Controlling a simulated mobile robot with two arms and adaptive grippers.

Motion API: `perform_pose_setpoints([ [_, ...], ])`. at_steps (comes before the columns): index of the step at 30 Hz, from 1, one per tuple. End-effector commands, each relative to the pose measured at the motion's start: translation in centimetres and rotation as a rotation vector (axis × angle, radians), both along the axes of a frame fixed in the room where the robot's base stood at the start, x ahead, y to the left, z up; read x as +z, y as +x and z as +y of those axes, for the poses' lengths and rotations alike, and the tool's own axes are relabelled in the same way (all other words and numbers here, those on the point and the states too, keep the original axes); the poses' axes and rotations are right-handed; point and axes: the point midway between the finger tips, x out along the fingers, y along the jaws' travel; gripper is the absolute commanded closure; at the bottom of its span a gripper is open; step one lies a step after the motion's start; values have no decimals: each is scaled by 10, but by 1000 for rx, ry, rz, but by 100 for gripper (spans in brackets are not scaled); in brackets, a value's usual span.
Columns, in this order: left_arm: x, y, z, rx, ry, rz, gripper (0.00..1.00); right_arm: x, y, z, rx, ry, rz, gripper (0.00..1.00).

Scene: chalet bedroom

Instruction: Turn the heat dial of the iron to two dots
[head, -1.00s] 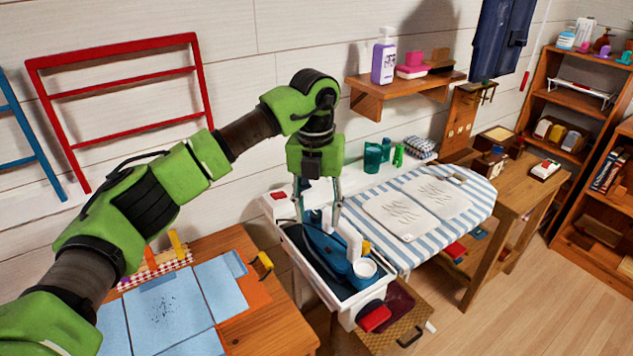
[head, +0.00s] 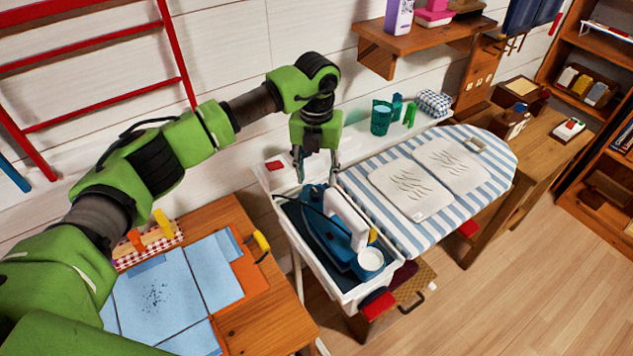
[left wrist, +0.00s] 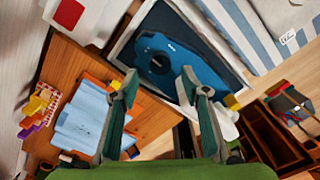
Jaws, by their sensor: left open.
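The iron (head: 322,232) has a blue body and a white handle (head: 346,218). It sits in a white tray (head: 288,225) with a dark lining at the left end of the ironing board. A white round-topped part (head: 371,259) shows at its near end; I cannot tell whether this is the dial. My left gripper (head: 316,178) points down near the iron's far end, open and empty. In the left wrist view the iron's blue body (left wrist: 200,58) lies beyond my open fingers (left wrist: 160,84), with a dark round part (left wrist: 160,62) on it.
The striped ironing board (head: 490,157) carries two pale cloths and stands right of the tray. A wooden table (head: 262,318) with blue cloth is at left. Green containers (head: 381,118) stand behind the board. A wall shelf (head: 420,42) is above.

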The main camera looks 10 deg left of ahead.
Motion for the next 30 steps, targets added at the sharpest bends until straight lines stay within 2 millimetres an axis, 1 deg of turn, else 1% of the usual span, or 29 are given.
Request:
perform_pose_setpoints([
  [1, -8, -1, 0, 2, 0, 4, 58, 7, 12, 1, 0, 2, -17, 100],
  [3, -20, -1, 0, 1, 0, 2, 58, 11, 24, 2, 0, 4, -35, 100],
  [6, -34, 0, 0, 1, -1, 2, 58, 15, 31, 3, 0, 5, -46, 100],
  [8, -40, 0, 0, 0, 0, 1, 58, 16, 30, 2, 0, 5, -44, 100],
  [12, -48, 0, 0, 0, -1, 0, 58, 16, 22, 3, -1, 5, -31, 100],
  [16, -49, 0, 0, 0, -1, -1, 58, 15, 9, 5, -1, 7, -14, 100],
  [20, -49, 0, 0, 0, -1, -1, 58, 15, 5, 7, -2, 9, -6, 100],
  [23, -49, 0, 0, 0, -1, -1, 81, 15, 5, 7, -2, 9, -7, 100],
  [24, -49, 0, 0, 0, -1, -1, 91, 15, 6, 7, -2, 9, -8, 100],
  [25, -49, 0, 0, 0, -1, -1, 96, 15, 6, 7, -2, 8, -9, 100],
  [30, -49, 0, 0, -1, -1, -1, 96, 15, 11, 7, -2, 9, -16, 100],
])
